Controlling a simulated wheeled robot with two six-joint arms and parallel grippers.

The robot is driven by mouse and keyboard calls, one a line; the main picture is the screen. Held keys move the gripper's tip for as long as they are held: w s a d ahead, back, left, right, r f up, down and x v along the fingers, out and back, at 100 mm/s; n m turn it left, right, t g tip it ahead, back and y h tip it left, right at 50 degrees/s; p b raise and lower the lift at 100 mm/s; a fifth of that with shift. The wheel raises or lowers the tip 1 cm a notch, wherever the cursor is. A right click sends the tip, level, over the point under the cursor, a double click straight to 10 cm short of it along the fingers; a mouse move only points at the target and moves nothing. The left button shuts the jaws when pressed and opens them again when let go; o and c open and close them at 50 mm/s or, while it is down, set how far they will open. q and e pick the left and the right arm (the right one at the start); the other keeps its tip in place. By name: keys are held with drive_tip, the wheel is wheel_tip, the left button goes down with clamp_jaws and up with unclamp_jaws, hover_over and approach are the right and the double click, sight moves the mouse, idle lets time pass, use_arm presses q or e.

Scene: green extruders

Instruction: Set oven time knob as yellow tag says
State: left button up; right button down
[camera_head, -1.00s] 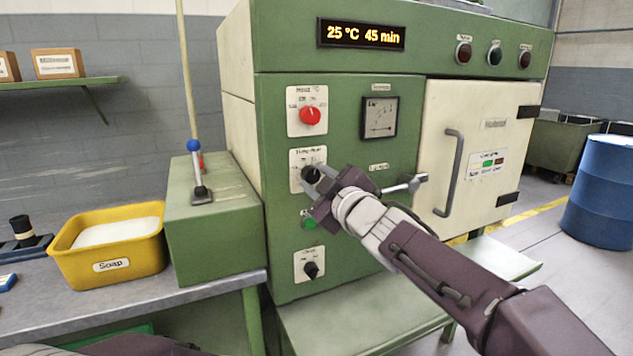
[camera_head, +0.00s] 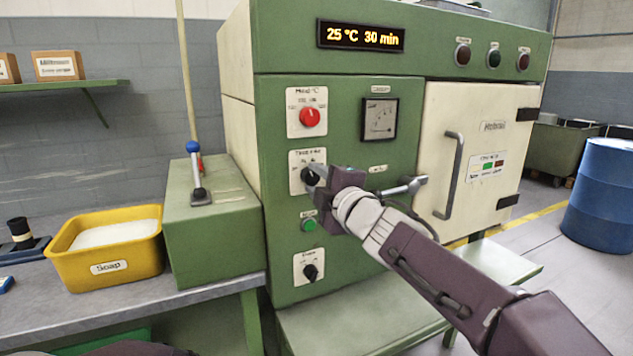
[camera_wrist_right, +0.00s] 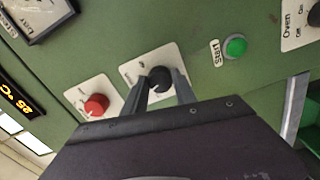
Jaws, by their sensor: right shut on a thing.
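The black time knob (camera_head: 309,176) sits on a white plate on the green oven front (camera_head: 345,265), below the red knob (camera_head: 310,117). My right gripper (camera_head: 318,174) is at the time knob, its fingers shut on it. In the right wrist view, the fingers (camera_wrist_right: 162,92) stand on both sides of the black time knob (camera_wrist_right: 159,76). The display (camera_head: 361,35) reads 25 °C 30 min. No yellow tag is readable in these frames. My left gripper is not in view.
A green start button (camera_head: 309,224) and a lower black knob (camera_head: 310,271) lie below the time knob. The oven door handle (camera_head: 452,175) and a metal lever (camera_head: 403,187) are to the right. A yellow soap bin (camera_head: 105,250) stands at left.

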drive_tip(key=shift+f, duration=0.15)
drive_tip(key=c, duration=1)
unclamp_jaws()
